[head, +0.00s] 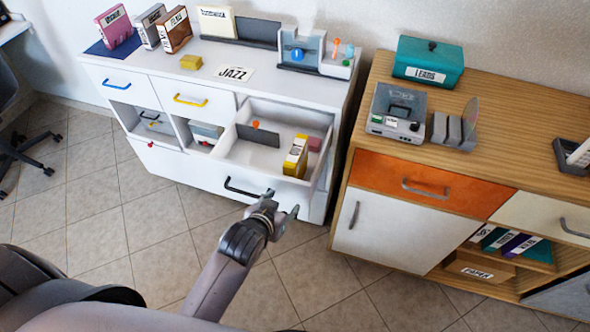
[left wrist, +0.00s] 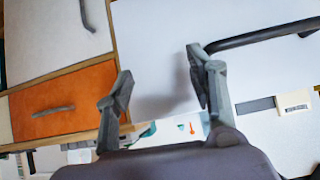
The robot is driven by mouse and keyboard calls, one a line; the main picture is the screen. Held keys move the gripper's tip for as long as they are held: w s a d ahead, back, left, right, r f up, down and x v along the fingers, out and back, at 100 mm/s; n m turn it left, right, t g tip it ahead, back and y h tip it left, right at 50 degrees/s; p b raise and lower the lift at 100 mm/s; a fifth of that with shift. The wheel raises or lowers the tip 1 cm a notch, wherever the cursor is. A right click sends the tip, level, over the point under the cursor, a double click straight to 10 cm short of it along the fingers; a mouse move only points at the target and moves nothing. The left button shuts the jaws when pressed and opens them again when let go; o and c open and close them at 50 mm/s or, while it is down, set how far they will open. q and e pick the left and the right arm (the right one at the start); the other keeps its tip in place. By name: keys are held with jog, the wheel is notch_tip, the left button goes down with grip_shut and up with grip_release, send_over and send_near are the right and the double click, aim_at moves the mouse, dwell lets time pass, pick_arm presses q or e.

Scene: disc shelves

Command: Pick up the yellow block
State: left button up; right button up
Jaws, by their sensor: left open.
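A small plain yellow block (head: 191,62) lies on top of the white cabinet, left of the JAZZ card. A larger yellow case-like item with a pale label (head: 295,155) stands in the open drawer (head: 265,185). My left gripper (head: 282,202) is open and empty, in front of the drawer's face near its black handle, outside the drawer and well away from the block on top. In the left wrist view its spread fingers (left wrist: 158,75) face a white panel with a black handle; I cannot make out the yellow block there. My right gripper is not in view.
A grey divider (head: 258,135) and a pink item (head: 315,144) are in the drawer. Labelled cases (head: 150,27) and a clear-sided holder (head: 302,48) stand on the white cabinet. A wooden cabinet (head: 500,100) is at the right.

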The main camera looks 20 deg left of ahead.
aim_at(294, 154)
pick_arm(q)
notch_tip(294, 154, up, 11)
jog(key=n+t, duration=0.1)
jog(key=t, duration=0.1)
jog(key=x, duration=0.8)
jog(key=a+x, duration=0.1)
jog(key=x, duration=0.3)
jog(key=shift+w+r, duration=0.15)
jog(key=shift+r, duration=0.1)
jog(key=shift+a+x, duration=0.2)
jog(key=shift+x, duration=1.15)
jog(key=shift+a+x, duration=0.2)
jog(key=shift+x, duration=1.1)
jog(key=shift+f, duration=0.1)
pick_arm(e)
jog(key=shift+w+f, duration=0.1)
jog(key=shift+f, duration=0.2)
pick_arm(q)
jog(key=shift+c, duration=0.2)
jog(key=c, duration=0.5)
grip_shut()
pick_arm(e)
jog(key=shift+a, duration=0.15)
